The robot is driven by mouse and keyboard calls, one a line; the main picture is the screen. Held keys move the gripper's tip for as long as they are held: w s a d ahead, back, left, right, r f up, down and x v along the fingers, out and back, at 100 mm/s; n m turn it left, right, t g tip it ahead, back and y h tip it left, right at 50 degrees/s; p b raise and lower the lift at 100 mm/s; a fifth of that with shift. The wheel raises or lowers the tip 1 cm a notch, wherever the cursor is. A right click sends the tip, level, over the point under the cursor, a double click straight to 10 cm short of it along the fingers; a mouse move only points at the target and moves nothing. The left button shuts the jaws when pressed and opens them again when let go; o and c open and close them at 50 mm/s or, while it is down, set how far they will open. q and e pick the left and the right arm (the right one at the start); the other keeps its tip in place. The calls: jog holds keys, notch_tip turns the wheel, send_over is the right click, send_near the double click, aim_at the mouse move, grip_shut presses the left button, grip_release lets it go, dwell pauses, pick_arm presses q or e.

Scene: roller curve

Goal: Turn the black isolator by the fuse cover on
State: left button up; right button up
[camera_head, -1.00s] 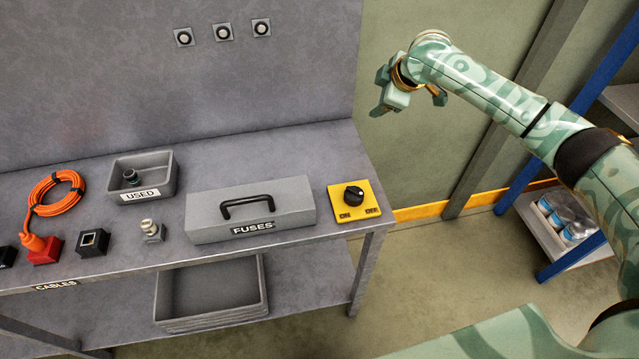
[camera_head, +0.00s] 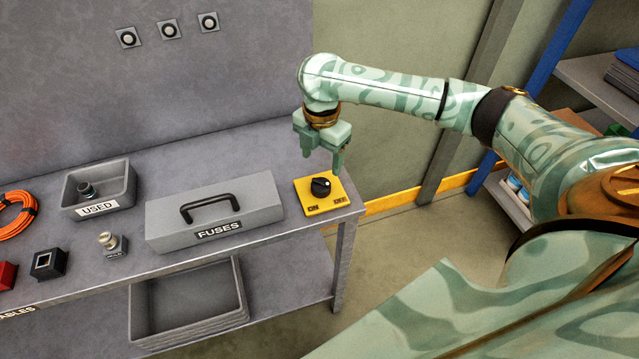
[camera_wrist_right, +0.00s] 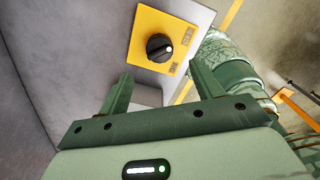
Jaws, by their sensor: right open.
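The black isolator knob (camera_head: 321,187) sits on a yellow plate (camera_head: 303,203) at the right end of the bench. Words "ON" at left and "OFF" at right are printed on the plate. The knob's white mark lies toward the OFF side. The grey fuse cover (camera_head: 165,224), labelled "FUSES", lies left of the plate. My right gripper (camera_head: 322,158) is open and empty, pointing down above and behind the knob, apart from it. In the right wrist view the knob (camera_wrist_right: 159,47) shows beyond the two spread fingers (camera_wrist_right: 157,88). My left gripper is not in view.
A grey "USED" tray (camera_head: 127,200) holds a dark part at the left. A small fuse-like piece (camera_head: 113,243), a black socket (camera_head: 49,263) and an orange cable (camera_head: 14,215) lie nearby. A grey bin (camera_head: 190,305) sits on the lower shelf. A wall stands behind the bench.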

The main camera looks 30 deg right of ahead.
aim_at(321, 181)
notch_tip(321, 181, down, 8)
jog(key=b, duration=0.2)
jog(key=shift+f+b, duration=0.2)
jog(key=shift+b, duration=0.1)
jog(key=c, duration=1)
